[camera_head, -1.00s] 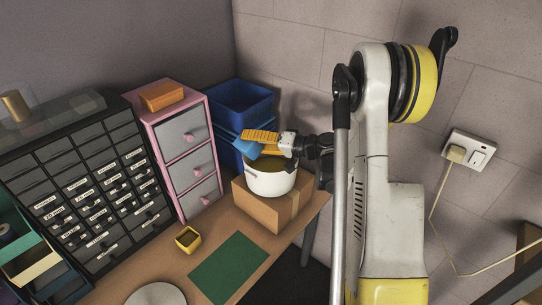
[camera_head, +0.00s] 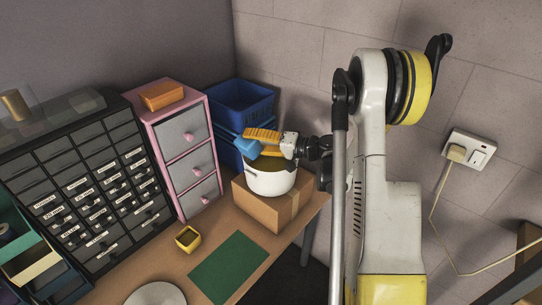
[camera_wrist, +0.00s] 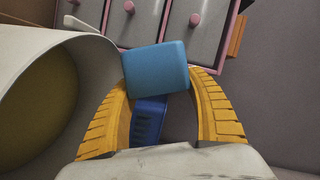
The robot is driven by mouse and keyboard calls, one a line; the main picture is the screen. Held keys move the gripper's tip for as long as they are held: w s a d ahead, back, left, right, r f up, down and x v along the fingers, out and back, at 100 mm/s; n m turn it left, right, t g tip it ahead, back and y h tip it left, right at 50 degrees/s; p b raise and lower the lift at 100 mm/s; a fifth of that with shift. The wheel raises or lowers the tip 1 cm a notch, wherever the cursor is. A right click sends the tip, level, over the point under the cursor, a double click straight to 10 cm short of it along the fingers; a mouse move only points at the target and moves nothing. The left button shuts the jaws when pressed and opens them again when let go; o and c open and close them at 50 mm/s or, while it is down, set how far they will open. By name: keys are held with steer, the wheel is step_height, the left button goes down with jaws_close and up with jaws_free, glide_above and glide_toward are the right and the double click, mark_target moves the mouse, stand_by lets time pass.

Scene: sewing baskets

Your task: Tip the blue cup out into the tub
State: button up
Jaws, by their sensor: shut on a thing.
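The blue cup (camera_head: 245,147) is between the yellow fingers of my gripper (camera_head: 262,136), which is shut on it. In the wrist view the cup (camera_wrist: 156,68) shows its closed side across the fingertips (camera_wrist: 160,82); its opening and contents are hidden. The white tub (camera_head: 271,183) stands on a cardboard box in the head view. My gripper holds the cup above the tub's far left rim. In the wrist view the tub (camera_wrist: 98,62) is large at the left, with a yellowish inside; the cup is beside its rim.
The cardboard box (camera_head: 262,209) is at the table's right edge. Blue crates (camera_head: 240,101) stand behind the tub, and a pink drawer unit (camera_head: 165,120) is to the left. A small yellow box (camera_head: 188,238) and a green mat (camera_head: 228,267) lie in front.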

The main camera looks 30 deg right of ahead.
steer(key=shift+d+f+m, duration=0.1)
steer(key=shift+f+m, duration=0.25)
steer(key=shift+m, duration=0.15)
steer(key=shift+w+d+r+m+t+y+b, duration=0.1)
steer(key=shift+w+d+m+t+y+b, duration=0.1)
steer(key=shift+d+m+b, duration=0.25)
steer(key=shift+w+d+m+t+y+b, duration=0.15)
steer(key=shift+d+m+y+b, duration=0.1)
steer(key=shift+d+b, duration=0.3)
stand_by(0.5)
steer(key=shift+d+m+y+b, duration=0.2)
steer(key=shift+m+y+b, duration=0.15)
steer(key=shift+m+b, duration=0.5)
stand_by(0.5)
steer(key=shift+w+d+r+m+t+b, duration=0.15)
steer(key=shift+r+m+t+b, duration=0.1)
steer(key=shift+r+m, duration=0.2)
steer(key=shift+d+r+m+t+b, duration=0.1)
steer(key=shift+r+m+t+b, duration=0.15)
steer(key=shift+r, duration=0.2)
stand_by(0.5)
steer(key=shift+d+m+t+b, duration=0.25)
steer(key=shift+m+b, duration=0.6)
steer(key=shift+b, duration=0.05)
stand_by(0.4)
